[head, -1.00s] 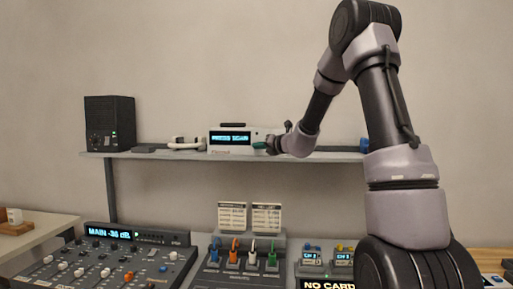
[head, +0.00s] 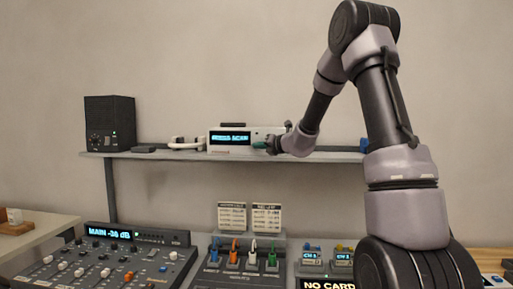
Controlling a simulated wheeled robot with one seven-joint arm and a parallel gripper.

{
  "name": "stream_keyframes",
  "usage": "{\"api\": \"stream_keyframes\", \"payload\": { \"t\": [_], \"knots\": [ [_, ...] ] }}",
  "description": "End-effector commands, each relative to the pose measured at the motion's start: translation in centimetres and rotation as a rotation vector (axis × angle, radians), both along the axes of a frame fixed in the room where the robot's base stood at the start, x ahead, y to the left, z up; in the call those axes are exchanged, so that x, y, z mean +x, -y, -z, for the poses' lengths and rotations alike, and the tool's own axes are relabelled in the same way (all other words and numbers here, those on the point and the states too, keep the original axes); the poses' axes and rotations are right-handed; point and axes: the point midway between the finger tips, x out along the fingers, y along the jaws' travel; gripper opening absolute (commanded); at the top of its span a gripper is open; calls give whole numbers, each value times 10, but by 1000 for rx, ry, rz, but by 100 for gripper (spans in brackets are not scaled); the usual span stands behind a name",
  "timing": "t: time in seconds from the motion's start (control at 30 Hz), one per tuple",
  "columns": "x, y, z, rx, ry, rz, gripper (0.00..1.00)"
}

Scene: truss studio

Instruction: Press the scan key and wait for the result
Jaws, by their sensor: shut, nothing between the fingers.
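A white box-shaped scanner (head: 215,148) stands on the wall shelf. Its dark display (head: 230,138) shows blue text that seems to read "PRESS SCAN". A small green key (head: 259,145) shows at the right of its front. My gripper (head: 268,146) is at the right part of the scanner's front, right beside the green key. It is shut and empty. It hides part of the scanner's right side, and I cannot tell whether the fingertips touch the key.
A black speaker (head: 110,123) and a pale handset-like item (head: 187,143) stand left on the shelf (head: 150,155). Below are a mixing console (head: 110,265), a panel with coloured plugs (head: 243,265) and a "NO CARD" display (head: 329,285). The wall above the shelf is clear.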

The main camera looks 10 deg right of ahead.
Motion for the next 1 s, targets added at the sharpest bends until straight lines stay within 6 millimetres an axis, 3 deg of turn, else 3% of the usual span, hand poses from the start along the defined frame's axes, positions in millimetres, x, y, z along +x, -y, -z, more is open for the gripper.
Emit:
{"api": "stream_keyframes", "payload": {
  "t": [1.0],
  "knots": [
    [9,3,0,1,-1,0,0]
  ]
}}
